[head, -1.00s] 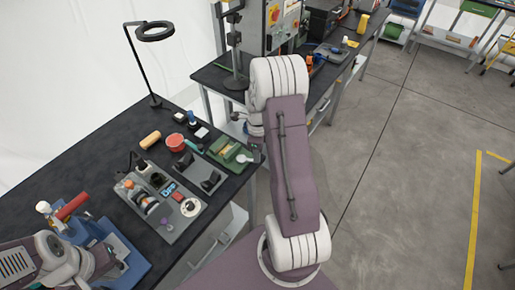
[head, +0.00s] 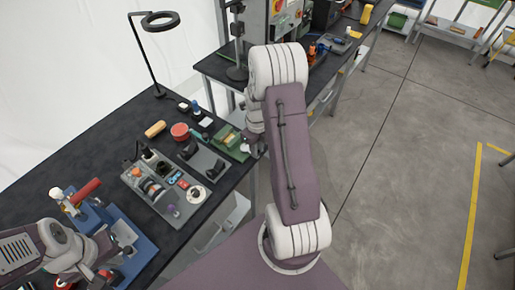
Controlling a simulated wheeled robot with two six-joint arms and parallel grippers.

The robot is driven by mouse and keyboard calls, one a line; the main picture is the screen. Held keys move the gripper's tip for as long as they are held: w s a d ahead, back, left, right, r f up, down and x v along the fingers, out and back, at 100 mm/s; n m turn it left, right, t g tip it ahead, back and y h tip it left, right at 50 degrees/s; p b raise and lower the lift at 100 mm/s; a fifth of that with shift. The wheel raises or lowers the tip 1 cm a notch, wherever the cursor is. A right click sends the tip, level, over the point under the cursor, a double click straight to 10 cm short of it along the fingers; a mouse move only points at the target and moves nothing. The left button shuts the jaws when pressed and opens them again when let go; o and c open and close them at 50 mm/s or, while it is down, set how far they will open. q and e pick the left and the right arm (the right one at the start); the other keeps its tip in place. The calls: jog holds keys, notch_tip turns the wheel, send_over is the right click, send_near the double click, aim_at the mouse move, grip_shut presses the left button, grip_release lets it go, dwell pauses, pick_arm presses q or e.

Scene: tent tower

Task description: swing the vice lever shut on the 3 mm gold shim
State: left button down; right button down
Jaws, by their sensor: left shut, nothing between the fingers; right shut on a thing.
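A blue vice (head: 130,238) stands on the dark bench at lower left. A lever with a red grip (head: 88,190) sticks up at a slant from its back part. My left gripper (head: 102,244) is shut and empty, low over the left side of the vice, apart from the red grip. My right gripper (head: 250,143) is at the bench's right edge beside the green box (head: 229,138), partly hidden by my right arm. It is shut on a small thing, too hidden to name. I cannot make out the gold shim in this view.
A grey tray (head: 182,216) with several small parts lies right of the vice. Behind it are a red round tin (head: 180,131), a yellow-brown cylinder (head: 155,129) and a ring lamp (head: 160,21). A dark grey block (head: 203,160) sits near the bench edge. The back left bench is clear.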

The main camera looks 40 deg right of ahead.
dwell(0.3)
jog(key=c, duration=1.3)
grip_release()
jog(key=shift+a, duration=0.1)
jog(key=shift+o, duration=0.2)
notch_tip(320, 180, up, 9)
